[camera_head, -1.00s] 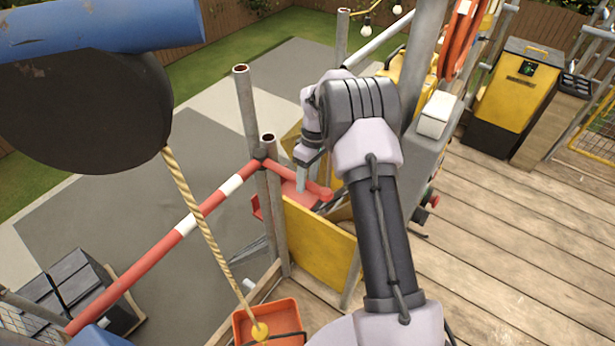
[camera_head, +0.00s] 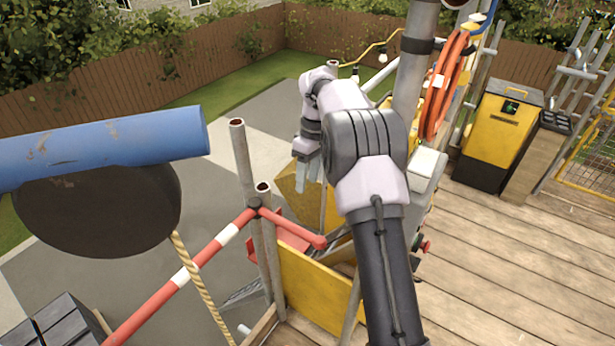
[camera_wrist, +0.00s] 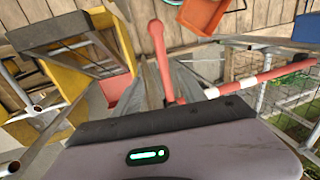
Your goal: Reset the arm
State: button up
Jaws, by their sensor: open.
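My arm reaches up and away in the head view, with my gripper (camera_head: 308,178) at its far end, pointing down. The jaws are apart, and I see nothing between them. My gripper hangs above and beside the red tray-like part (camera_head: 291,243) and the yellow panel (camera_head: 318,290), clear of both.
A red-and-white rail (camera_head: 205,250) runs beside upright scaffold poles (camera_head: 243,165). A blue beam (camera_head: 110,145) and dark round pulley hang at left with a rope. A yellow box (camera_head: 500,135) stands on the wooden deck (camera_head: 500,260), mostly clear.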

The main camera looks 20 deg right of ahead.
jog(key=s+a+r+m+t+b, duration=0.2)
jog(key=s+a+r+m+b, duration=0.1)
jog(key=s+a+b, duration=0.3)
jog(key=s+a+r+m+t+b, duration=0.25)
jog(key=s+a+b, duration=0.2)
jog(key=s, duration=0.35)
jog(key=s+a+f+m+b, duration=0.1)
jog(key=s+f+m+b, duration=0.1)
jog(key=s, duration=0.4)
jog(key=s+a+f+m+t+b, duration=0.1)
jog(key=s+a+f+m+b, duration=0.1)
jog(key=s, duration=0.5)
jog(key=s+a+f+m+t+b, duration=0.1)
jog(key=s+f+m+b, duration=0.1)
jog(key=s+f+b, duration=0.2)
jog(key=shift+s+a+f, duration=0.3)
jog(key=shift+s+f, duration=0.55)
jog(key=shift+s, duration=0.3)
jog(key=shift+t, duration=0.25)
